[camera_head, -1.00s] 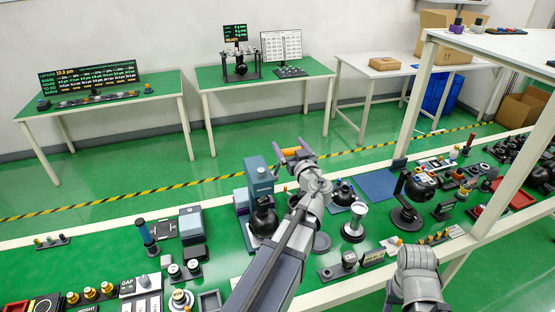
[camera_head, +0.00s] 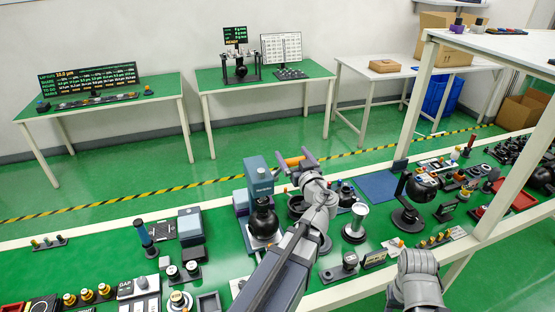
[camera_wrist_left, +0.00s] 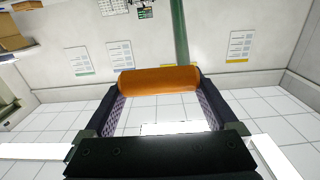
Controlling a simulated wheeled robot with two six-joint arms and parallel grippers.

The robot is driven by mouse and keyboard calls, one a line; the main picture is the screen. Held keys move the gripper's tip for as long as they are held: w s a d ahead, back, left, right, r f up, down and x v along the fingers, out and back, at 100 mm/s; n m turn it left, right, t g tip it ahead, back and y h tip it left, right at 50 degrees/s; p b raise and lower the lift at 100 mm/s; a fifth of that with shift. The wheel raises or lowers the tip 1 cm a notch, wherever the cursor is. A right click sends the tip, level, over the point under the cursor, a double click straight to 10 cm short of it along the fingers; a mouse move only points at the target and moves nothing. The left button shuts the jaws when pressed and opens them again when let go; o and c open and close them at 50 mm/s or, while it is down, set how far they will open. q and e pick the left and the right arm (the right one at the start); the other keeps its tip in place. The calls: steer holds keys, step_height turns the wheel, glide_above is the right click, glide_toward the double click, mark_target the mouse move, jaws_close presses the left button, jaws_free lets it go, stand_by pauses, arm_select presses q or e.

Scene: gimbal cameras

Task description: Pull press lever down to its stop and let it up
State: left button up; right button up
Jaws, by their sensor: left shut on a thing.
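The press (camera_head: 259,178) is a blue-grey upright body on the green bench, with a black rounded part (camera_head: 264,222) low at its front. Its lever has an orange cylindrical grip (camera_head: 293,161), standing out to the right near the top of the press. My left gripper (camera_head: 301,160) is shut on this grip. In the left wrist view the orange grip (camera_wrist_left: 159,80) lies crosswise between the two fingertips. The lever's link to the press is mostly hidden. Of my right arm, only grey links show at the lower right; its fingers are not visible.
A silver-topped cylinder (camera_head: 356,220) and a black round-headed device (camera_head: 415,190) stand right of my left arm. A blue-handled tool (camera_head: 143,233) and a grey box (camera_head: 190,226) stand left of the press. A white shelf post (camera_head: 508,165) rises at the right.

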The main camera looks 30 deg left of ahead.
arm_select(q)
steer(key=shift+d, duration=0.15)
steer(key=shift+s+d+f+b, duration=0.75)
steer(key=shift+d+f+b, duration=0.05)
steer(key=shift+b, duration=0.05)
steer(key=shift+s+d+f+b, duration=0.35)
steer(key=shift+f+b, duration=0.1)
steer(key=shift+f, duration=0.05)
steer(key=shift+s+d+f+b, duration=0.3)
steer(key=shift+f+b, duration=0.15)
stand_by(0.5)
